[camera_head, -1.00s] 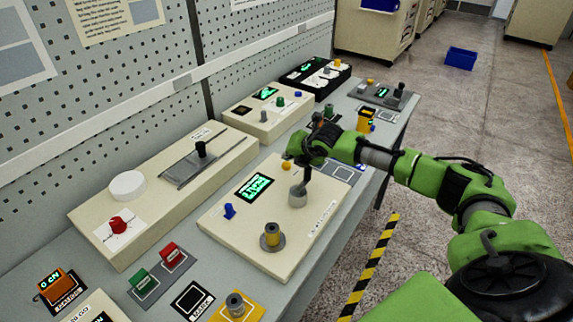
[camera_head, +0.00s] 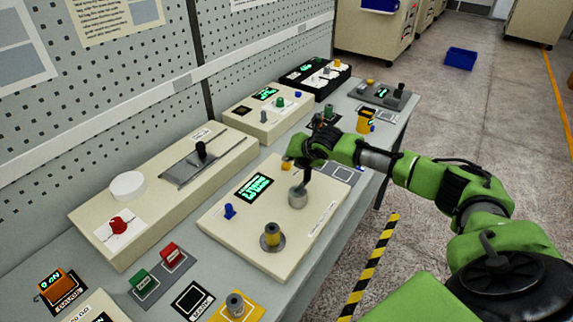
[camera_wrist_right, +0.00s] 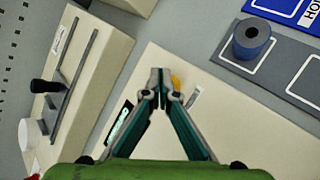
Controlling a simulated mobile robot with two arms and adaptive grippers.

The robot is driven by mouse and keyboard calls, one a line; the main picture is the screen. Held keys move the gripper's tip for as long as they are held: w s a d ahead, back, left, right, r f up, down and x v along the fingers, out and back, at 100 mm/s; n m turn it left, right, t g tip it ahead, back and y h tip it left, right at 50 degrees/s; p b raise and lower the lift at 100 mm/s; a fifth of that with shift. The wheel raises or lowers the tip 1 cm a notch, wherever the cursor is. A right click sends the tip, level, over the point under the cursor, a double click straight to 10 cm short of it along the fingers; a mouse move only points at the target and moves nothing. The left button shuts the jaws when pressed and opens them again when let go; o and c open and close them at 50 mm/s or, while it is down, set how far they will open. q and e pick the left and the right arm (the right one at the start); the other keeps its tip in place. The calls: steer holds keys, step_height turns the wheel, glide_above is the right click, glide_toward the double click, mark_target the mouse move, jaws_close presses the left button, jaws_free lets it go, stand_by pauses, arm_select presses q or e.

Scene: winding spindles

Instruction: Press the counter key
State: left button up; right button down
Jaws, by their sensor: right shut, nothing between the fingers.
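The cream winder panel (camera_head: 240,238) carries a lit green display (camera_head: 254,187), a blue key (camera_head: 229,211) and a small yellow-orange key (camera_head: 287,165) near its far edge. No readable label tells me which is the counter key. My right gripper (camera_head: 294,158) is shut and empty, low over the far end of the panel. In the right wrist view its closed fingertips (camera_wrist_right: 160,76) are right beside the yellow key (camera_wrist_right: 176,82), which they partly cover. I cannot tell whether they touch it. My left gripper is out of view.
A blue spool (camera_wrist_right: 251,38) on a grey pad is beyond the panel. More spindle devices fill the bench.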

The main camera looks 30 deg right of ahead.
mark_target(287, 166)
steer(key=shift+s+a+f, duration=0.2)
steer(key=shift+f, duration=0.4)
steer(key=shift+s+a+f, duration=0.15)
steer(key=shift+f, duration=0.45)
stand_by(0.7)
steer(key=shift+r, duration=0.1)
steer(key=shift+a+r+p, duration=0.1)
steer(key=shift+r+p, duration=0.15)
steer(key=shift+p, duration=0.1)
steer(key=shift+w+p, duration=0.1)
steer(key=shift+p, duration=0.2)
steer(key=shift+r, duration=0.1)
steer(key=shift+w+r+p, duration=0.1)
steer(key=shift+r+p, duration=0.5)
steer(key=shift+p, duration=0.1)
steer(key=r+p, duration=0.1)
steer(key=r, duration=0.1)
steer(key=a+r+p, duration=0.1)
steer(key=r+p, duration=0.1)
steer(key=shift+r, duration=0.25)
steer(key=shift+d+r+p, duration=0.15)
steer(key=shift+r+p, duration=0.05)
steer(key=shift+p, duration=0.2)
steer(key=shift+d+f, duration=0.2)
steer(key=shift+d, duration=0.3)
